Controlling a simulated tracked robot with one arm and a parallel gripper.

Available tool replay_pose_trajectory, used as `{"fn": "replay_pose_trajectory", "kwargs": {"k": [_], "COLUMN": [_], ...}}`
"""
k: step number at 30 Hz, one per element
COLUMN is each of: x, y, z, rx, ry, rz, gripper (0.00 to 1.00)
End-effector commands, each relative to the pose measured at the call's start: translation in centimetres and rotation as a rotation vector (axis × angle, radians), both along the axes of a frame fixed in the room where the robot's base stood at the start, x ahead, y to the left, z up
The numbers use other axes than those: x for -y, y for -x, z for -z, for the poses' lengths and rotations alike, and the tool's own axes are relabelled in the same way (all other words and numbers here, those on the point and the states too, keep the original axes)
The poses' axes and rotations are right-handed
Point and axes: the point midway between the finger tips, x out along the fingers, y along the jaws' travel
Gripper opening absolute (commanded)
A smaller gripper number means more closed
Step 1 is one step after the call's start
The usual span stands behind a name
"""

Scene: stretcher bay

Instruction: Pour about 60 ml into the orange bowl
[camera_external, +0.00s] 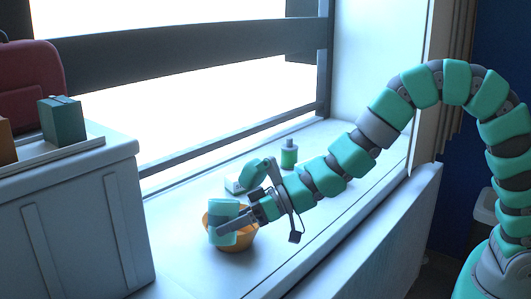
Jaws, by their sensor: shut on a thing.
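The orange bowl (243,243) sits on the pale window sill, partly covered by what is in front of it. My gripper (229,223) reaches down from the right and is shut on a teal cup (222,238). The cup is at the bowl, overlapping its left and middle part in the picture. Its exact tilt, its height over the bowl and any liquid in the cup or bowl cannot be made out.
A white cabinet (75,215) at left carries a green box (62,121) and a red bag (30,85). The window frame runs behind.

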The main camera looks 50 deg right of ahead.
Motion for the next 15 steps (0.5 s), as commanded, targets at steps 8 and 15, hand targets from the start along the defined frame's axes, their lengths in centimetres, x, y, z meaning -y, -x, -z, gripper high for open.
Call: {"fn": "replay_pose_trajectory", "kwargs": {"k": [8,15], "x": [1.2,1.7], "y": [-0.8,-1.1], "z": [-0.7,-1.4], "rx": [-0.104,-0.193], "ry": [-0.149,-0.279], "rz": [0.004,0.003], "gripper": [0.30,0.30]}}
